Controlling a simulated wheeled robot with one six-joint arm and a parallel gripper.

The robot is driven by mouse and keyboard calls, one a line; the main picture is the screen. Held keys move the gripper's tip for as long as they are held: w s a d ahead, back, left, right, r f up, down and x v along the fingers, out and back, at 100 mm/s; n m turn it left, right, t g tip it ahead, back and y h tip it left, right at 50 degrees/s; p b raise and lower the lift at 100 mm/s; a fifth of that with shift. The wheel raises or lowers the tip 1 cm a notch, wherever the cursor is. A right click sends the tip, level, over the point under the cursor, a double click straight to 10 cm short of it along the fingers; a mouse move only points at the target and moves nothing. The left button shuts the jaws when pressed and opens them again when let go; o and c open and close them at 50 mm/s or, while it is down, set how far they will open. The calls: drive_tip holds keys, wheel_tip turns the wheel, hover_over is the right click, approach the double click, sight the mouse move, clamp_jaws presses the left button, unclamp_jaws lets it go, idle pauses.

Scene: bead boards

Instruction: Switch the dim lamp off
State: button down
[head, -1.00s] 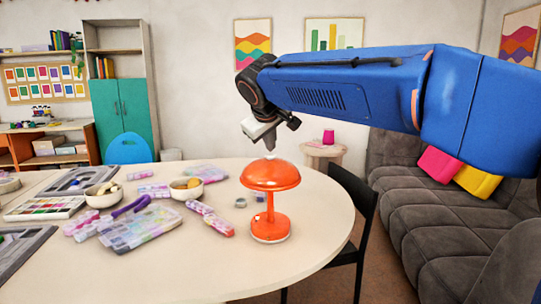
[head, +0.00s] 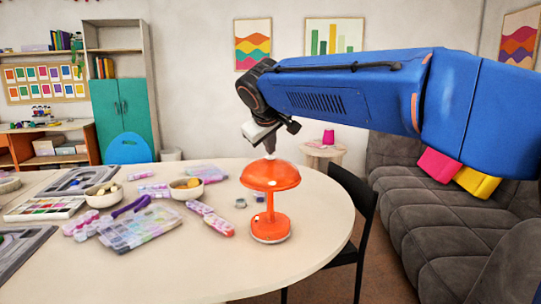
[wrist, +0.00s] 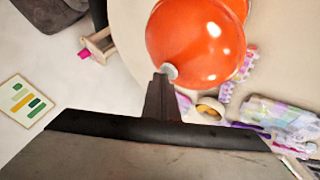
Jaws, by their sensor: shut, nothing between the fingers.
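The lamp (head: 270,178) is orange, with a domed shade on a thin stem and a round base, upright near the right side of the round table. Its shade also fills the upper middle of the wrist view (wrist: 195,45), with a small silver cap (wrist: 169,70) at its top. I cannot tell from the shade whether the lamp glows. My gripper (head: 270,152) is shut and empty, pointing down at the top of the shade. In the wrist view its tips (wrist: 163,78) are at the silver cap, touching it or nearly so.
The pale table (head: 300,262) also holds bead boxes (head: 140,228), two bowls (head: 187,188) and a tape roll (head: 240,203), left of the lamp. A black chair (head: 355,215) stands against the table's right side, with a grey sofa (head: 430,220) beyond.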

sight(271, 157)
drive_tip(key=shift+r, duration=0.95)
wheel_tip(271, 157, up, 6)
idle(0.8)
